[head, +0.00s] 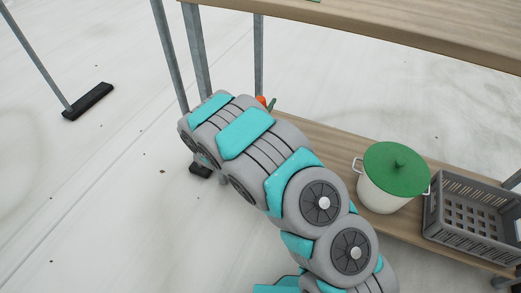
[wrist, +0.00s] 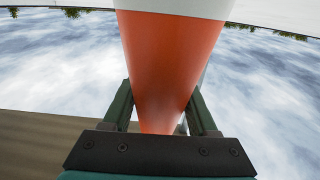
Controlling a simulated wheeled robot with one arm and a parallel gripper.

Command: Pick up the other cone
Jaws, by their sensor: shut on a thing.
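An orange cone with a white band (wrist: 170,60) fills the middle of the wrist view, very close to the camera. My gripper (wrist: 168,112) has one dark green finger on each side of the cone and is shut on it. In the head view my arm hides most of the gripper. A small orange bit (head: 261,100), likely part of the cone, shows just past the end of my arm, beside a table leg. The cone's base and full shape are hidden.
A wooden table top (head: 400,28) runs above a lower wooden shelf (head: 310,133). On the shelf stand a white pot with a green lid (head: 385,192) and a grey crate (head: 470,215). Metal legs (head: 258,55) stand near my arm.

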